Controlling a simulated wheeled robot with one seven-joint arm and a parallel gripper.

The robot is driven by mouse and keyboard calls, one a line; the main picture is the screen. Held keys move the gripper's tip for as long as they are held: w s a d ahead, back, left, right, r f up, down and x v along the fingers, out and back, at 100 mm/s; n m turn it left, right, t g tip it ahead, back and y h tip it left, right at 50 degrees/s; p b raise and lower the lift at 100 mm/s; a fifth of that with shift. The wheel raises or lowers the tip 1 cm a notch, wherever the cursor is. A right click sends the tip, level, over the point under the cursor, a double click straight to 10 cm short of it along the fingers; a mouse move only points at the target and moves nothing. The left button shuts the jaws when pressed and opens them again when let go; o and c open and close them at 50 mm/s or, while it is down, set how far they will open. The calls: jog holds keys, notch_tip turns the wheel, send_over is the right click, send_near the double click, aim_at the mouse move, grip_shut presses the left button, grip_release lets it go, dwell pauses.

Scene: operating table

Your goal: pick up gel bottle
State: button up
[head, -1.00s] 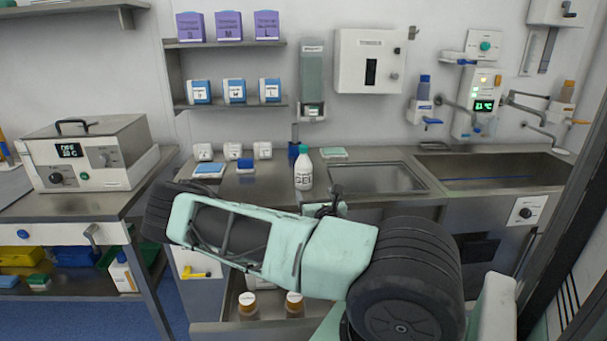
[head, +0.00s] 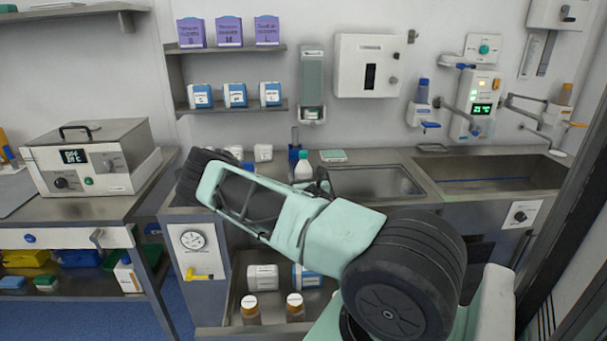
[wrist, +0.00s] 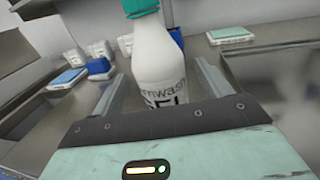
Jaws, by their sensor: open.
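The gel bottle (head: 303,170) is white with a green cap and stands upright on the steel counter. In the head view its lower part is hidden behind my arm. In the wrist view the bottle (wrist: 158,68) stands between the two fingers of my gripper (wrist: 154,88), its "GEL" label facing me. The fingers are apart, one on each side of the bottle. The lower end of the bottle is hidden by the gripper body.
A sink basin (head: 375,182) is right of the bottle. A green-topped pad (wrist: 230,35) lies behind it to the right. A blue box (wrist: 98,67) and several white containers are to the left.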

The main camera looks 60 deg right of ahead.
aim_at(302, 172)
jog(key=shift+p+x, duration=0.45)
jog(key=shift+x, duration=1.25)
jog(key=shift+r, duration=0.15)
jog(key=c, duration=1.3)
jog(key=shift+r, duration=0.1)
